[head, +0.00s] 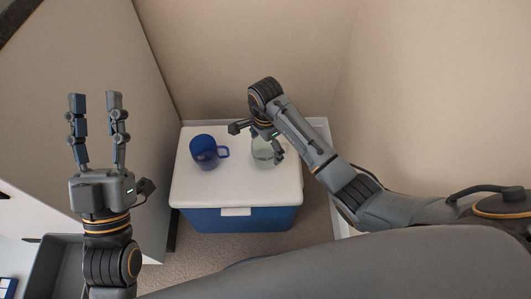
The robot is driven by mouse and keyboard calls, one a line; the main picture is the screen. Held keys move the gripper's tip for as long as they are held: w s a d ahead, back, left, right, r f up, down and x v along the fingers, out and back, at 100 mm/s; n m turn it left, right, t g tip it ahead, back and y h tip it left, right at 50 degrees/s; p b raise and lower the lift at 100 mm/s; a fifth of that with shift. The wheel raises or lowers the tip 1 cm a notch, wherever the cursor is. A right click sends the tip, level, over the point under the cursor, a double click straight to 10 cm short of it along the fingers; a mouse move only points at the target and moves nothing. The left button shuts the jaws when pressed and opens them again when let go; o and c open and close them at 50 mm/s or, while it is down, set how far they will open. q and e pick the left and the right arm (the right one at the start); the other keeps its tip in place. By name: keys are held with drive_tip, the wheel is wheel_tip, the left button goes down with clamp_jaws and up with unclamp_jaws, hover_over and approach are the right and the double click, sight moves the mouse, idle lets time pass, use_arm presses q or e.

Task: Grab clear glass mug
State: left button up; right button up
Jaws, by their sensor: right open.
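The clear glass mug (263,153) stands on the white lid of a blue cooler (235,191). My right gripper (258,143) is over the mug, pointing down, and hides its upper part. Its fingers are open, one reaching left and one by the mug's right side. I cannot tell whether they touch the glass. My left gripper (97,100) is at the left, pointing up, open and empty, well away from the mug.
A blue mug (205,151) stands on the lid left of the clear mug, its handle towards it. Walls close in behind and on the right, and a pale panel (95,50) stands at the left. The front of the lid is clear.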

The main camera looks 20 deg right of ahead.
drive_tip(key=c, duration=1.4)
